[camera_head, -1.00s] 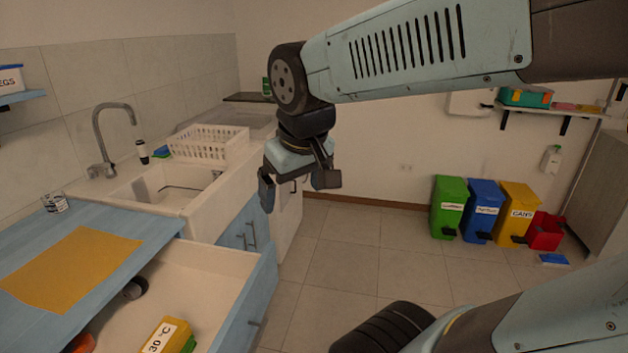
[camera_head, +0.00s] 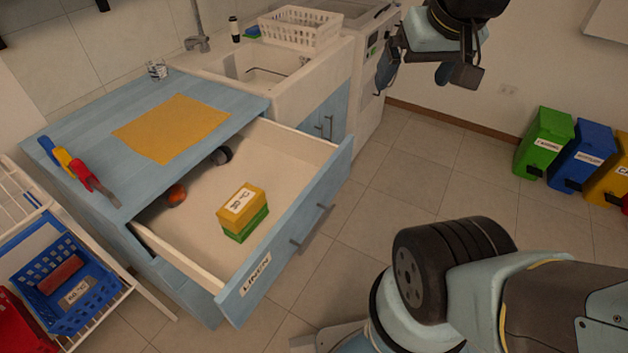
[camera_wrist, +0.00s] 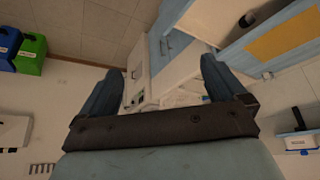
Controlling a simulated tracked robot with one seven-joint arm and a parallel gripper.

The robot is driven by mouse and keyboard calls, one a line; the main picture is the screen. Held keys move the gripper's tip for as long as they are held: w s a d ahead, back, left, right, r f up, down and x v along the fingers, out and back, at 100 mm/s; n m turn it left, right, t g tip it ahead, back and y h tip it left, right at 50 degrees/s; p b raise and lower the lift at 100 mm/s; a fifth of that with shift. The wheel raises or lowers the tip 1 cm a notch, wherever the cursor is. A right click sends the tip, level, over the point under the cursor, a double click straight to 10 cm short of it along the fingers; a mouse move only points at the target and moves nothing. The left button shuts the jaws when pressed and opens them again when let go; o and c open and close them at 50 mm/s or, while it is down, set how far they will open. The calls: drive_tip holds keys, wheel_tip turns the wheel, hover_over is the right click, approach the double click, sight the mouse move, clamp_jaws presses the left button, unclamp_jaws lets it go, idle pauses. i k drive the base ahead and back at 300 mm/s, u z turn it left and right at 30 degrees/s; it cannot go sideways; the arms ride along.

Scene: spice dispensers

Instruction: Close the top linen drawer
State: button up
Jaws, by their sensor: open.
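The top linen drawer (camera_head: 285,248) is pulled out of the blue cabinet (camera_head: 95,170). Inside lie a yellow and green box (camera_head: 243,212), an orange round thing (camera_head: 176,194) and a dark round thing (camera_head: 222,155). My gripper (camera_head: 418,80) is up at the top right of the head view, beyond the drawer and well apart from it. In the wrist view my gripper (camera_wrist: 160,90) has its two fingers spread with nothing between them; a blue front with handles (camera_wrist: 175,30) shows beyond.
A sink (camera_head: 270,72) with a white basket (camera_head: 300,27) stands behind the cabinet. A blue crate (camera_head: 68,290) on a rack is at the left. Green (camera_head: 545,140) and blue (camera_head: 582,155) bins stand at the right. The tiled floor (camera_head: 400,160) is clear between drawer and bins.

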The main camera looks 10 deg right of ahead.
sight(300, 174)
drive_tip(key=z, duration=1.05)
drive_tip(key=k, duration=1.5)
drive_tip(key=u, duration=0.95)
drive_tip(key=i, duration=0.5)
drive_tip(key=z, duration=0.05)
